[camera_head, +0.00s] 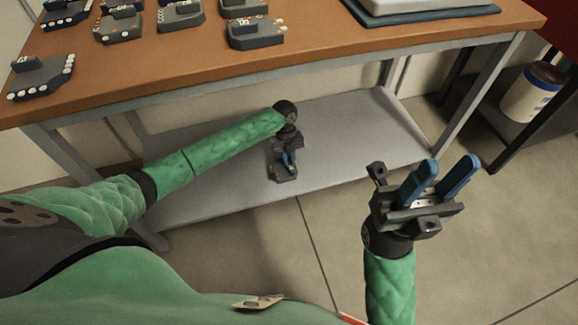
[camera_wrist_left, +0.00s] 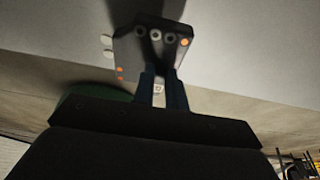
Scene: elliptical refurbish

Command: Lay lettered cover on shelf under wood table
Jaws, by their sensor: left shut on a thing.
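My left gripper (camera_head: 289,158) reaches in over the grey shelf (camera_head: 345,125) under the wood table (camera_head: 290,38). It is shut on a small dark cover (camera_head: 285,174), which is partly hidden by the gripper in the head view. The left wrist view shows the cover (camera_wrist_left: 150,48) between the blue fingertips (camera_wrist_left: 162,85), with orange and white round spots along its edges. The cover is at or just over the shelf surface; I cannot tell if it touches. No letters on it are readable. My right gripper (camera_head: 440,182) is open and empty, in front of the shelf at right.
Several similar dark lettered units (camera_head: 255,33) stand on the tabletop. A pale box on a dark mat (camera_head: 430,15) lies at its right. Table legs (camera_head: 480,95) frame the shelf. A white container (camera_head: 535,92) stands at far right. The shelf's right part is bare.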

